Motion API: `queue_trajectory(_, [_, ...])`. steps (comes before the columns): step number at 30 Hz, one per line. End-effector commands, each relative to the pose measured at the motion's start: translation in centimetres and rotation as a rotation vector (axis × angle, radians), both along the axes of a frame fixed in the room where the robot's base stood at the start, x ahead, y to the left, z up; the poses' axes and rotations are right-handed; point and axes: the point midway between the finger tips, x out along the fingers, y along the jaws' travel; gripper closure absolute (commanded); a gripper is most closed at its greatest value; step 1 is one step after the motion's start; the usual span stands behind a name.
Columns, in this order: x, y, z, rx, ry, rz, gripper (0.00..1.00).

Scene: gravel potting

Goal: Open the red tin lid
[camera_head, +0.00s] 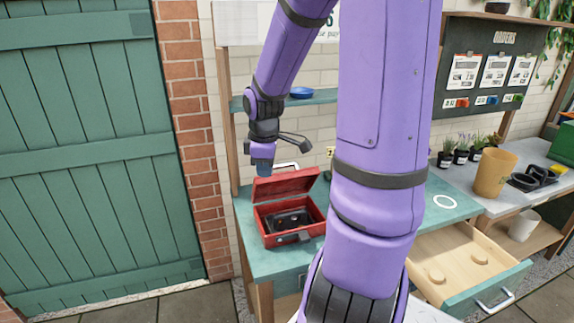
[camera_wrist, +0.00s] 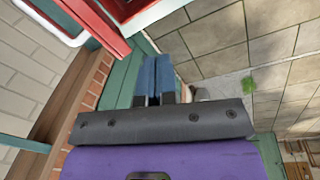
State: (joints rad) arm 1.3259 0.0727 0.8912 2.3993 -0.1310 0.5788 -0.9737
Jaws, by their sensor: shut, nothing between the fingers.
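The red tin (camera_head: 275,240) stands on the green bench top at the left end. Its red lid (camera_head: 286,185) is raised and tilted back, so the inside shows with a dark object (camera_head: 290,219) in it. A pale handle (camera_head: 287,165) shows at the lid's top. My gripper (camera_head: 263,170) points down at the lid's upper left edge; I cannot tell whether it touches. In the wrist view my blue fingers (camera_wrist: 153,80) are together and empty, with red edges of the tin (camera_wrist: 98,24) at the upper left.
A drawer (camera_head: 465,262) stands open at the lower right. A tan pot (camera_head: 495,174), small plants (camera_head: 460,152) and a white ring (camera_head: 444,202) are on the benches to the right. A blue dish (camera_head: 302,92) sits on the shelf behind. My arm hides the bench's middle.

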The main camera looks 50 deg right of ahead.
Motion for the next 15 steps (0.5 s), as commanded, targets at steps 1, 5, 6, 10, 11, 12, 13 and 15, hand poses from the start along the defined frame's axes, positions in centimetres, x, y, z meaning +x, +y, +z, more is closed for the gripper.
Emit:
queue_trajectory(1, [0.0, -0.9, -0.6, 0.023, -0.008, 0.011, 1.00])
queue_trajectory(5, [0.1, -2.8, -1.5, 0.064, -0.043, 0.066, 1.00])
queue_trajectory(6, [0.2, -3.5, -1.8, 0.076, -0.059, 0.082, 1.00])
queue_trajectory(10, [0.2, -5.4, -2.2, 0.106, -0.120, 0.133, 1.00])
queue_trajectory(11, [0.2, -5.9, -2.3, 0.112, -0.137, 0.143, 1.00])
queue_trajectory(12, [0.2, -6.5, -2.3, 0.120, -0.160, 0.156, 1.00])
queue_trajectory(13, [0.2, -7.0, -2.2, 0.123, -0.178, 0.168, 1.00])
queue_trajectory(15, [0.0, -8.2, -2.1, 0.128, -0.224, 0.189, 1.00])
